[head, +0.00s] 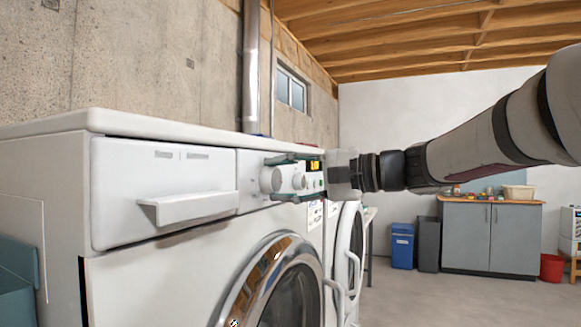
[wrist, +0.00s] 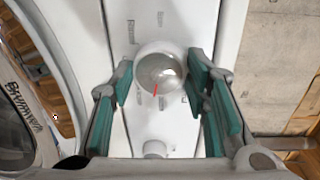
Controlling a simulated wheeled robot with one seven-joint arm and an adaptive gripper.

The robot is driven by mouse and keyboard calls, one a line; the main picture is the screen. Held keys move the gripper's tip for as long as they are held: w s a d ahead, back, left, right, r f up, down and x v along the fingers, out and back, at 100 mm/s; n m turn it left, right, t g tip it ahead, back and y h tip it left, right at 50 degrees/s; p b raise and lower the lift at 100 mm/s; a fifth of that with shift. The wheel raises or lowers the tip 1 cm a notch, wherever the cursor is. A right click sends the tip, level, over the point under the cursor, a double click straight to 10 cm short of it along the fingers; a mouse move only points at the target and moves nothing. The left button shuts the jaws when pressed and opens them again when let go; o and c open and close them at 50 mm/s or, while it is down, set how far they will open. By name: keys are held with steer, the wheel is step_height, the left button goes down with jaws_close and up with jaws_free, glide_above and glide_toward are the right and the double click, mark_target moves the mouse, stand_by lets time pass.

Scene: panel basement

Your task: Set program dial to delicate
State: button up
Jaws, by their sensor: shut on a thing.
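The program dial (head: 269,180) is a large round white knob on the washer's front panel, left of a smaller knob (head: 298,181). In the wrist view the dial (wrist: 160,70) is at the centre, with a red pointer mark on its lower part, aimed down and slightly left in the picture. Labels around it are too small to read. My gripper (head: 271,179) reaches the panel from the right, one finger above the dial and one below.
The washer (head: 150,260) has a detergent drawer (head: 165,190) with a jutting handle left of the dial and a round door (head: 275,290) below. A second machine (head: 347,240) stands beyond.

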steer(key=m+p, duration=0.3)
steer(key=shift+r+g, duration=0.1)
steer(key=shift+g, duration=0.2)
steer(key=shift+m+y+p, duration=0.3)
steer(key=shift+m+p, duration=0.95)
steer(key=shift+m, duration=0.05)
steer(key=shift+w, duration=0.1)
steer(key=o, duration=1.2)
steer(key=shift+c, duration=0.2)
steer(key=shift+d, duration=0.15)
steer(key=v, duration=1.1)
steer(key=shift+d, duration=0.35)
